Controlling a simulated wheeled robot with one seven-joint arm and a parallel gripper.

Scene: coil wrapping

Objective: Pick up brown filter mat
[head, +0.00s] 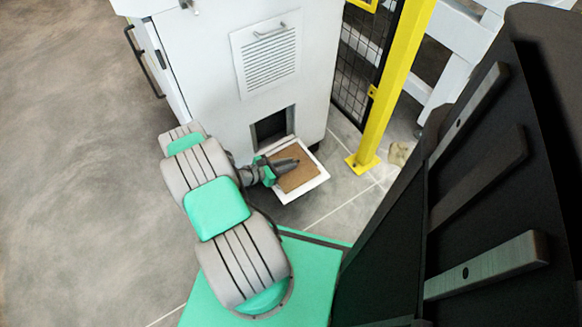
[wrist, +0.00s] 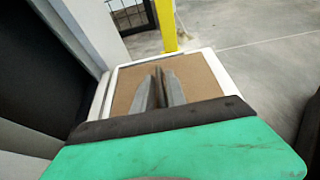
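The brown filter mat (head: 302,177) lies flat in a white tray (head: 287,199) at the foot of the white cabinet, just outside its dark opening. The mat also fills much of the wrist view (wrist: 200,75), with the tray's white rim around it. My gripper (head: 297,162) is over the mat, its grey fingers pointing across it. In the wrist view the fingertips (wrist: 158,72) lie close together over the mat, with only a narrow gap at most. I cannot tell whether they touch the mat or hold any of it. The fingers hide part of the mat.
The white cabinet (head: 200,60) with a dark opening (head: 270,127) stands behind the tray. A yellow post (head: 395,85) and black mesh fence (head: 355,70) are to the right. A large dark structure (head: 480,190) fills the right side. Open grey floor lies left.

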